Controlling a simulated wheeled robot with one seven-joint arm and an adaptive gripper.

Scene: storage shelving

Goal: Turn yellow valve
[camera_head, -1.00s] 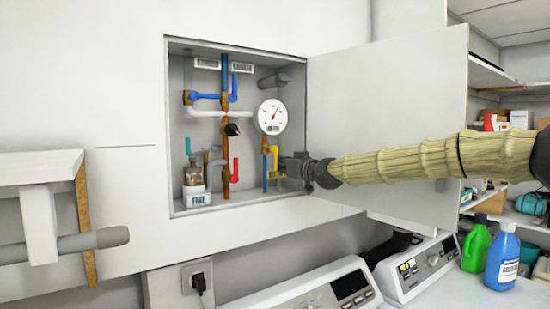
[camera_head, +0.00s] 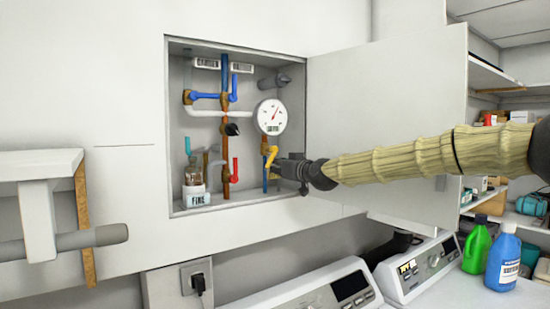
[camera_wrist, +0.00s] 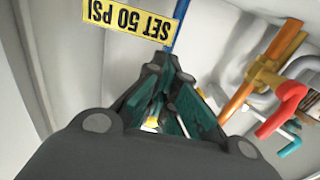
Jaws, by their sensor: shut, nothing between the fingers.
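The yellow valve handle (camera_head: 271,157) is inside the open wall cabinet, on the pipe below the round white gauge (camera_head: 271,117). It slants down to the left. My gripper (camera_head: 277,168) reaches in from the right, its fingertips beside the handle and very close to it; I cannot tell whether they touch. In the wrist view my gripper's fingers (camera_wrist: 163,72) come together with nothing held between them. A small yellow patch (camera_wrist: 152,122) shows between the finger links, probably part of the valve. The fingers hide part of the valve's pipe.
The red handle (camera_head: 236,170) and copper pipe (camera_head: 226,150) stand left of the valve. The open cabinet door (camera_head: 385,110) stands behind my arm. A yellow "SET 50 PSI" label (camera_wrist: 125,18) shows in the wrist view.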

